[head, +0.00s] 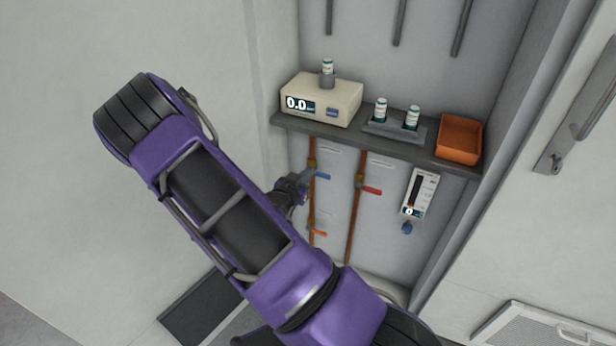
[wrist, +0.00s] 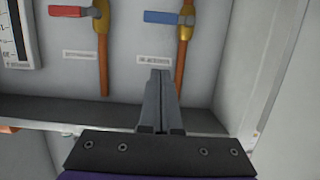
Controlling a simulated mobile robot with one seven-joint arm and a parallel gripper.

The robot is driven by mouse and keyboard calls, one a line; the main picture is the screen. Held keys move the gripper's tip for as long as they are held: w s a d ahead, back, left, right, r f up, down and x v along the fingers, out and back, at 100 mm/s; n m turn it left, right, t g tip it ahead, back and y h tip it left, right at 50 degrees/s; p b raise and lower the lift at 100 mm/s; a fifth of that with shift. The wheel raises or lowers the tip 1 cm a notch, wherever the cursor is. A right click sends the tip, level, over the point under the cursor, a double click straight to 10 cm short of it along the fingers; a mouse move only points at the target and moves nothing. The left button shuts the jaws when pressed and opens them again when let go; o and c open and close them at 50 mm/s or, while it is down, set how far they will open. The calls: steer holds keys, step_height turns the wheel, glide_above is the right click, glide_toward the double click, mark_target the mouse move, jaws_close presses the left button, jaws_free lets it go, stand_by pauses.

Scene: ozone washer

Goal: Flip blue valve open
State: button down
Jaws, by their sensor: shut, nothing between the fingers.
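The blue valve handle (head: 323,177) sits on the left copper pipe in the head view and points sideways to the right. In the wrist view, which looks turned over, the blue handle (wrist: 166,17) points left from its brass body (wrist: 185,30). My gripper (head: 307,177) is shut and empty close to the valve, by the left pipe. In the wrist view my gripper's fingertips (wrist: 161,73) are together and show below the blue handle in the picture, with a visible gap. Whether anything touches in the head view I cannot tell.
A red valve handle (head: 371,191) is on the neighbouring pipe, and an orange handle (head: 319,233) sits lower on the left pipe. A dark shelf (head: 440,155) above carries a display box (head: 340,103), vials and an orange bin (head: 460,139). A flow meter (head: 418,192) hangs right.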

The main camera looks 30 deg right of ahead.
glide_above(318, 174)
steer(key=s, duration=0.2)
steer(key=f, duration=0.4)
steer(key=a+f+b, duration=0.1)
steer(key=shift+a+f, duration=0.1)
steer(key=shift+f, duration=0.25)
steer(key=shift+w, duration=0.1)
steer(key=shift+f+m, duration=0.1)
steer(key=shift+m, duration=0.4)
